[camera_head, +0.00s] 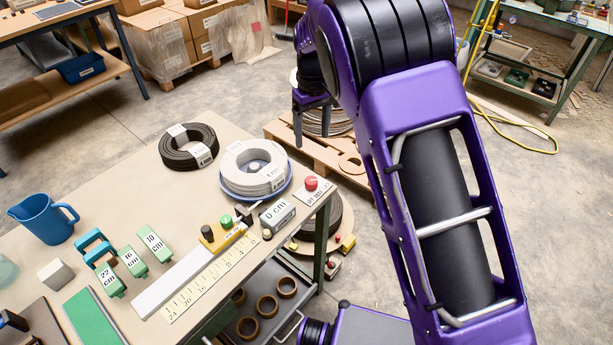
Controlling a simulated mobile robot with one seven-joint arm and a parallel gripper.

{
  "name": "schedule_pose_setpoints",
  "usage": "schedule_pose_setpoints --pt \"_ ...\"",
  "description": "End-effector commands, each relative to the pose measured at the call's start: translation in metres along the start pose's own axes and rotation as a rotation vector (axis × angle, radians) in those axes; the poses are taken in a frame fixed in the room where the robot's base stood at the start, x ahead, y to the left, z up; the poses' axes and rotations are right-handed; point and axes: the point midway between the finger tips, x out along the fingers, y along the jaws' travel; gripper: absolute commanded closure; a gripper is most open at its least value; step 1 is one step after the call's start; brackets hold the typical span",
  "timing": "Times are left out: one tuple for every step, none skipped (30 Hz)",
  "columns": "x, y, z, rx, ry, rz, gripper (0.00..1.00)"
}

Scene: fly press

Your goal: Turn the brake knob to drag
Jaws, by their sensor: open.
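My gripper (312,122) hangs at the upper middle, beside and beyond the bench's right end, with its dark fingers pointing down. Its fingers are apart and nothing shows between them. A white wire coil (241,174) sits on a blue round plate at the bench's far right corner, left of the gripper. Near it are a black knob (207,233) on a yellow block, a green button (226,221), a red button (310,183) and a small dark knob (267,234). I cannot tell which of these is the brake knob; no drag marking is readable.
A "0 cm" display (277,216) stands by a yellow ruler (210,276). A dark coil (188,147), green length blocks (154,243) and a blue jug (45,219) are on the bench. A pallet (292,137) stands behind it. My purple arm covers the right middle.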

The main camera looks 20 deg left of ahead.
Motion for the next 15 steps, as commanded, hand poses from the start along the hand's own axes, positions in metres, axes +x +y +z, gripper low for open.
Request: schedule_pose_setpoints --pt "0.011 -0.001 0.001 0.000 -0.004 0.000 0.24" --pt "0.017 -0.001 0.001 0.000 -0.004 0.000 0.24" --pt "0.025 -0.001 0.001 0.000 -0.005 0.000 0.24" --pt "0.032 -0.001 0.001 -0.001 -0.005 0.000 0.24" --pt "0.038 -0.001 0.001 -0.001 -0.005 -0.001 0.24" --pt "0.047 -0.001 0.001 -0.001 -0.003 0.001 0.24" --pt "0.054 -0.001 0.001 -0.001 -0.004 0.001 0.24" --pt "0.060 -0.001 0.001 -0.001 -0.004 0.001 0.24" --pt "0.069 0.000 0.001 0.000 -0.003 0.001 0.24" --pt "0.076 0.000 0.001 0.001 -0.005 0.001 0.24" --pt "0.082 0.000 0.001 0.000 -0.004 0.001 0.24" --pt "0.091 0.000 0.001 -0.001 -0.004 0.001 0.24" --pt "0.098 0.000 0.001 0.000 -0.004 0.000 0.24" --pt "0.104 0.000 0.001 0.000 -0.003 0.001 0.24" --pt "0.112 0.000 0.001 0.000 -0.004 0.001 0.24"
